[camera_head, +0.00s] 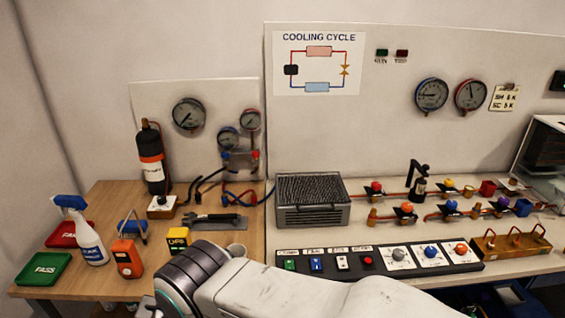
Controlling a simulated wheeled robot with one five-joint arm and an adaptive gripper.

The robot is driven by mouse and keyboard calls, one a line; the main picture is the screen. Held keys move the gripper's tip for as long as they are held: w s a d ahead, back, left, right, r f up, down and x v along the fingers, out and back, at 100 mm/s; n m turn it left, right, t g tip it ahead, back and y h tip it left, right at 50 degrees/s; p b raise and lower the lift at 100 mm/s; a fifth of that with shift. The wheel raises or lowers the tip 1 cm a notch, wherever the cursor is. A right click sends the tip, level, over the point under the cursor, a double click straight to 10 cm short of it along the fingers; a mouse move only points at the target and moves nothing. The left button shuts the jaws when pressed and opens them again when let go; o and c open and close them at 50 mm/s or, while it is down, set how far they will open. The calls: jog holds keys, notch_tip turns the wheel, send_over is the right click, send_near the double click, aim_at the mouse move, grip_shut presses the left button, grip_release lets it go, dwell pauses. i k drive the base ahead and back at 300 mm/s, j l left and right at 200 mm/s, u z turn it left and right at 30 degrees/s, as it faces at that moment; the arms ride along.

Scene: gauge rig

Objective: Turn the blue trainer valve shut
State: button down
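Several blue parts could be the blue trainer valve, and I cannot tell for sure which it is. A blue-topped valve (451,206) sits on the copper pipe run on the right bench. A blue round knob (431,252) sits on a white plate in the black control strip (380,262), between a grey knob and an orange knob. A blue knob (226,155) is on the gauge manifold at the left. How far any of them is turned is too small to read. My arm crosses the bottom middle; my gripper's fingers do not show.
Other coloured valves (406,208) stand close to the blue one on the pipes. A grey finned box (312,199) stands left of them. A spray bottle (88,238), an orange meter (127,258) and a black cylinder (153,172) stand on the wooden bench (105,200).

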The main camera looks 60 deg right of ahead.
aim_at(451, 204)
jog(key=z, duration=3.1)
